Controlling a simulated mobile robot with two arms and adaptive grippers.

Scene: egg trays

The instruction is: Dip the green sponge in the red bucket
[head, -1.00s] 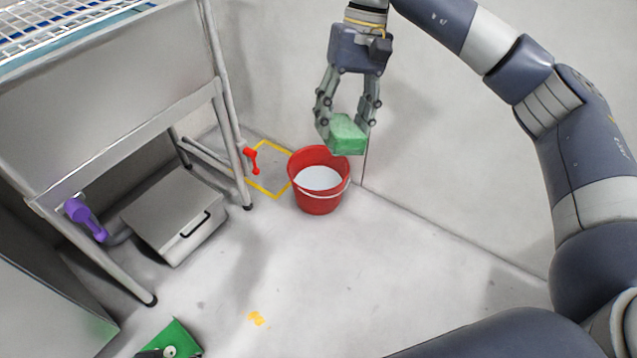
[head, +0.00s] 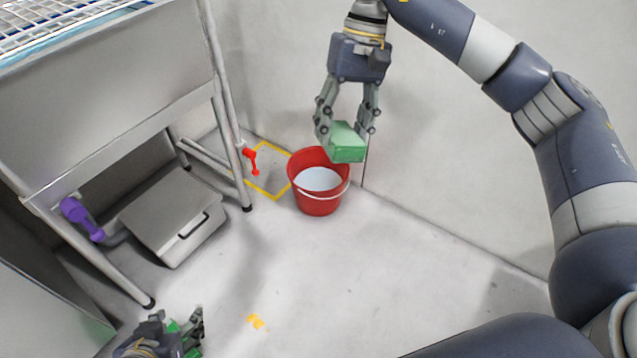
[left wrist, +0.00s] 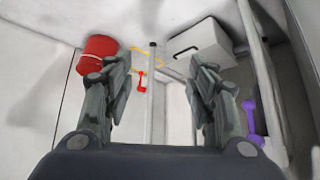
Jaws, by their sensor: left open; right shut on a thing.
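The green sponge (head: 348,144) is held in my right gripper (head: 345,130), which is shut on it and points down. In the head view the sponge shows over the back right rim of the red bucket (head: 318,196), which stands upright on the floor with whitish liquid in it. How far the sponge is above the bucket is hard to tell. My left gripper (head: 180,330) is open and empty at the bottom left of the head view. In the left wrist view the left fingers (left wrist: 160,90) are spread, with the red bucket (left wrist: 97,58) at the upper left.
A metal sink stand (head: 110,110) is at the left, with a grey box (head: 180,215) under it. A purple valve handle (head: 80,217) and a red one (head: 251,161) are on it. A wall stands behind the bucket.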

